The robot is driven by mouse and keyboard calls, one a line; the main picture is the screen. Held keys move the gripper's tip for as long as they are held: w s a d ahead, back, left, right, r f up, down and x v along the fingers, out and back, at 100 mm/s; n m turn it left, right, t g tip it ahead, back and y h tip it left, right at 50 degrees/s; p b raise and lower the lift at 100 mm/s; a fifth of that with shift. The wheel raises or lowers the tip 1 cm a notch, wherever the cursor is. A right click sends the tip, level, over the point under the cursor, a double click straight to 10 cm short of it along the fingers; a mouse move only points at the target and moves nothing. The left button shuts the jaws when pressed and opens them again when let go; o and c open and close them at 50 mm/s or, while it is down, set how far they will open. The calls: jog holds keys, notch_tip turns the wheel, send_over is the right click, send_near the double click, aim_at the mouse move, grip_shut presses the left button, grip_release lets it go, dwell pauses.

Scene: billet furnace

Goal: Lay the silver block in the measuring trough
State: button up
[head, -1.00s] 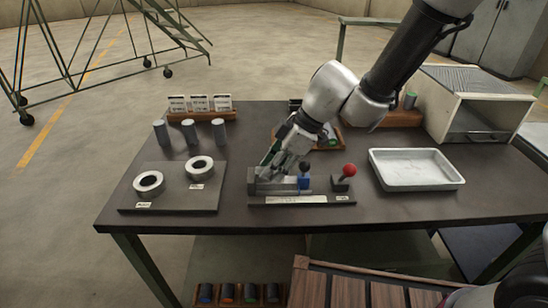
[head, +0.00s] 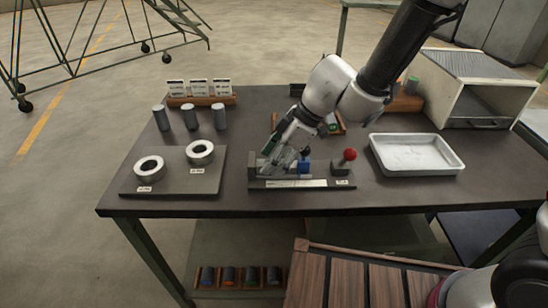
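The measuring trough is a dark fixture on a base plate (head: 262,184) at the middle front of the table, with a pale scale strip along its front. A blue part sits at its right portion, and a lever with a red ball stands at its right end. My gripper (head: 275,160) points down at the left part of the trough, at or just above it. Its fingers overlap grey shapes there, so I cannot tell whether it holds the silver block or whether it is open. I cannot single out the silver block.
Several grey cylinders (head: 191,117) stand at the back left before a wooden card holder (head: 202,101). Left of the trough, a dark plate (head: 206,183) bears two metal rings. A white tray (head: 416,154) lies to the right, and a box with an open front (head: 478,92) stands behind it.

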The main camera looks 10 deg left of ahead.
jog(key=v, duration=1.2)
